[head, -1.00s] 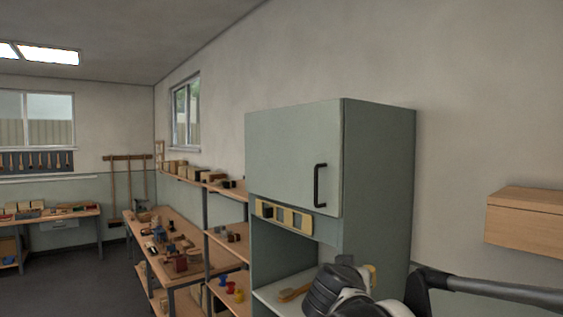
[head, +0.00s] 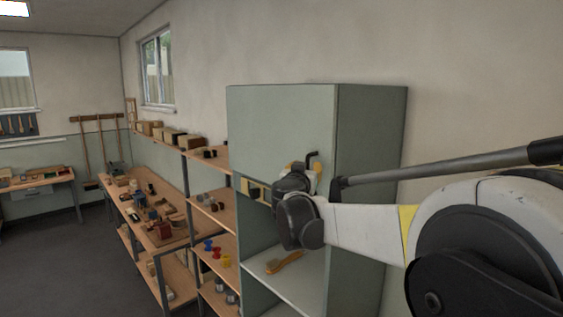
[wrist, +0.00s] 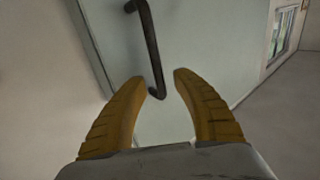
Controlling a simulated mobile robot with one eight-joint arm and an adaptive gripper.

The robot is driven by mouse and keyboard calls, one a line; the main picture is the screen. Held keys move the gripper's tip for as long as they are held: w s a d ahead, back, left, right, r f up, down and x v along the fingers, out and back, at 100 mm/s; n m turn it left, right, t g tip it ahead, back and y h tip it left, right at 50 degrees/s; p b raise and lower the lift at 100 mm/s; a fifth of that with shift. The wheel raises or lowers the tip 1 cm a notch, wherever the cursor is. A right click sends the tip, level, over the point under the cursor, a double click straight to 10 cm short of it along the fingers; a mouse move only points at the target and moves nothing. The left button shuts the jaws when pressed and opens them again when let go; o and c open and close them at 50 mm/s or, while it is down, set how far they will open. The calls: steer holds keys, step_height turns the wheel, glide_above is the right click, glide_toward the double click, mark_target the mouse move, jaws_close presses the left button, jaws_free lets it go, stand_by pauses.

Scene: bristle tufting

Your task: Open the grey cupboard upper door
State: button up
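The grey cupboard (head: 370,150) stands against the wall, and its upper door (head: 275,125) is closed. The door's dark bar handle (head: 312,157) shows only at its top in the head view; my arm covers the rest. In the wrist view the handle (wrist: 152,50) runs down from the top edge, with its lower end between my fingertips. My gripper (wrist: 160,82) is open, its two yellow ribbed fingers on either side of the handle's lower end. I cannot tell whether a finger touches the handle. The fingers are mostly hidden in the head view.
The cupboard's open lower bay holds a wooden brush (head: 284,262) on its shelf (head: 305,280). Wooden shelving (head: 212,215) with small items stands directly left of the cupboard, and a workbench (head: 150,205) stands beyond it. Dark floor (head: 75,265) at the left is clear.

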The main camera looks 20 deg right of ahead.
steer(key=shift+x, duration=1)
steer(key=shift+c, duration=0.5)
jaws_close()
